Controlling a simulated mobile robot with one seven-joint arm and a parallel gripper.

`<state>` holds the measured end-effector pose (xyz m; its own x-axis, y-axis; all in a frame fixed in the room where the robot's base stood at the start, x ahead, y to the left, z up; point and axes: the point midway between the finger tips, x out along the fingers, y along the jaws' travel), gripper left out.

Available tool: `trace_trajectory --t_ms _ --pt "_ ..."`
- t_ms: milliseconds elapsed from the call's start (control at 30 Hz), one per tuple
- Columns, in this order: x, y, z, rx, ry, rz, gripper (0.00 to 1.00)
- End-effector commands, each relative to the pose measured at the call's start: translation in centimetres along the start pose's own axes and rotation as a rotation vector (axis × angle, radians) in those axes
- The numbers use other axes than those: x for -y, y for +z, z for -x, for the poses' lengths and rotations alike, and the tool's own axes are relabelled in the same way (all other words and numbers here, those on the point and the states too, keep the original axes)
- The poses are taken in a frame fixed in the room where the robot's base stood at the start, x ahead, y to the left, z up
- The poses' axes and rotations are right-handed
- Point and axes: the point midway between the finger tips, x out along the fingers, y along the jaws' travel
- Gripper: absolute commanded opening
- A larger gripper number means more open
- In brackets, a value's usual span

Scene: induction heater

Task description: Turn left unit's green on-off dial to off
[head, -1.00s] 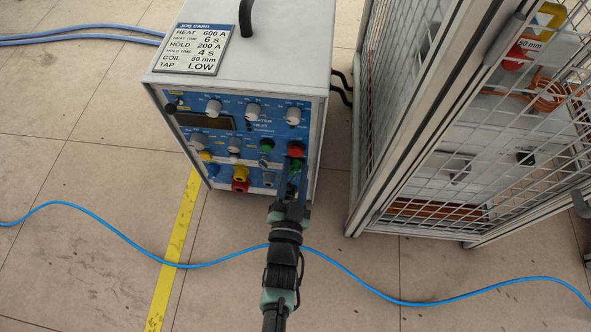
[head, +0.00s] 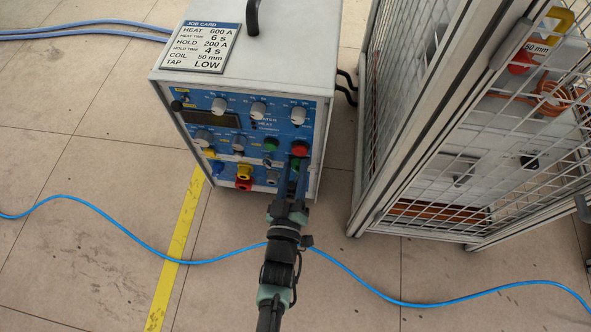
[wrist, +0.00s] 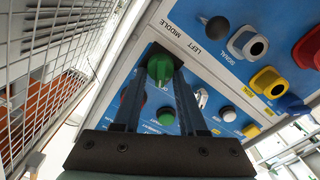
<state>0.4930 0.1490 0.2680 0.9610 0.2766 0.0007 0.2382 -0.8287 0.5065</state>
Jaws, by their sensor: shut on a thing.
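The heater unit (head: 240,60) is a grey box with a blue control panel (head: 215,103), in the upper middle of the head view. The green dial (wrist: 160,68) is at the panel's edge in the wrist view, between my two long fingers. My gripper (wrist: 158,72) is shut on it, with a finger along each side. In the head view my gripper (head: 294,168) reaches the lower right of the panel, below a red button (head: 300,148), and mostly hides the dial. I cannot read the dial's position.
Right of the unit stands a mesh cage (head: 440,170) with orange coils inside. Grey, yellow and blue connectors (wrist: 247,42) lie along the panel. A blue cable (head: 400,300) and a yellow floor stripe (head: 180,240) cross the open floor in front.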

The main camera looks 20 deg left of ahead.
Motion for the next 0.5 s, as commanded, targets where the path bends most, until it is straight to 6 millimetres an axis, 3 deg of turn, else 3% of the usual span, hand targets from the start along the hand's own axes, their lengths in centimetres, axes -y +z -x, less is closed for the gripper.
trace_trajectory --t_ms 500 --pt "0.28 0.14 0.10 0.002 -0.001 0.249 0.00"
